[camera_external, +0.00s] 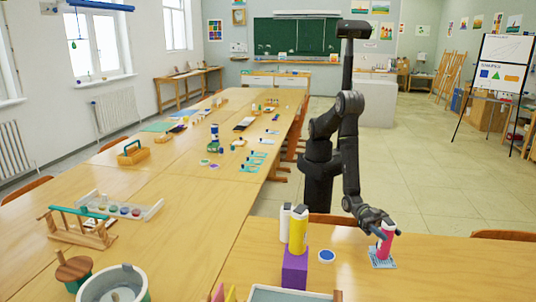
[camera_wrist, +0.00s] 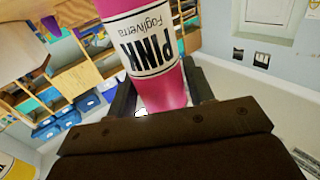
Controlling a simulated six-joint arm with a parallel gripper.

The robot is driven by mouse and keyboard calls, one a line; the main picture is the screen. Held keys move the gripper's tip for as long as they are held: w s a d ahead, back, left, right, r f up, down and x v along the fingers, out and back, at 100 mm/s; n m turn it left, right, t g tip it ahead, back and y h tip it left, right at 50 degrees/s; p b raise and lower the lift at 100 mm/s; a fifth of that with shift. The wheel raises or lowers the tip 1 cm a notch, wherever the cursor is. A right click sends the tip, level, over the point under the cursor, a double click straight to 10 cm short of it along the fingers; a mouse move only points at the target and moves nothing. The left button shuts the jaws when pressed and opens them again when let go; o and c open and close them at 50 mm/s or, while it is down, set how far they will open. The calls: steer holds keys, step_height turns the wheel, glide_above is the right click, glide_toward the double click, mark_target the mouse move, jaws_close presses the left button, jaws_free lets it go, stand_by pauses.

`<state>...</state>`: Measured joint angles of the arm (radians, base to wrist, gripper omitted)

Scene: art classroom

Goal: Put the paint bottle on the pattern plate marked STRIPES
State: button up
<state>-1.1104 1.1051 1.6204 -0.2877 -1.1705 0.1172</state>
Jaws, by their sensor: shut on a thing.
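My gripper (camera_external: 380,228) is shut on a pink paint bottle (camera_external: 386,243), which is upright. In the wrist view the pink bottle (camera_wrist: 150,50) sits between the fingers, with its label reading PINK upside down. The bottle's base is over a square blue-and-white patterned plate (camera_external: 379,265) on the near table. I cannot tell whether the base touches it, and the pattern is too small to read for certain. A round blue plate with a pale rim (camera_external: 327,256) lies to its left, empty.
A yellow bottle (camera_external: 298,232) stands on a purple block (camera_external: 294,268), with a white bottle (camera_external: 285,224) close beside it. A pale tray (camera_external: 290,294) is at the front edge. The table (camera_external: 455,265) is clear to the right of the patterned plate.

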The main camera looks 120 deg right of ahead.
steer(key=o, duration=1.3)
steer(key=shift+f, duration=0.1)
steer(key=shift+c, duration=0.2)
steer(key=s+d, duration=0.1)
steer(key=d, duration=0.6)
steer(key=shift+s+d, duration=0.2)
steer(key=shift+d, duration=0.05)
steer(key=shift+a, duration=0.15)
